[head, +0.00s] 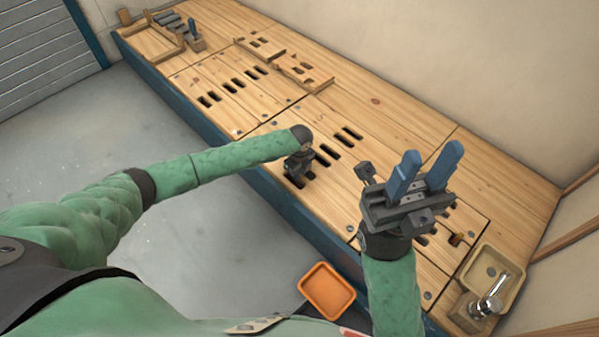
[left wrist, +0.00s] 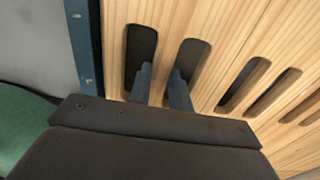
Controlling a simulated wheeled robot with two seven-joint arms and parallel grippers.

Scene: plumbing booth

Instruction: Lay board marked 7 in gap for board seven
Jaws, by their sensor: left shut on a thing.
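A wooden board (head: 352,158) with dark slots is part of the bench top under my left arm; no number on it is legible. My left gripper (head: 298,178) points down at its front edge, one finger in each of two neighbouring slots. In the left wrist view the fingers (left wrist: 162,78) are shut on the wooden strip between those slots (left wrist: 166,48). I cannot tell whether the board lies flush or is slightly raised. No open gap is clearly seen. My right gripper (head: 427,172) is raised above the bench's right part, its blue fingers apart and empty, hiding some of the bench.
Another slotted panel (head: 205,78) lies to the left. Two small slotted wooden pieces (head: 262,46) rest near the wall. A wooden rack (head: 160,32) stands at the far left end. A wooden tray (head: 509,271) with a metal fitting (head: 490,303) is at right. An orange tray (head: 327,291) sits in front.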

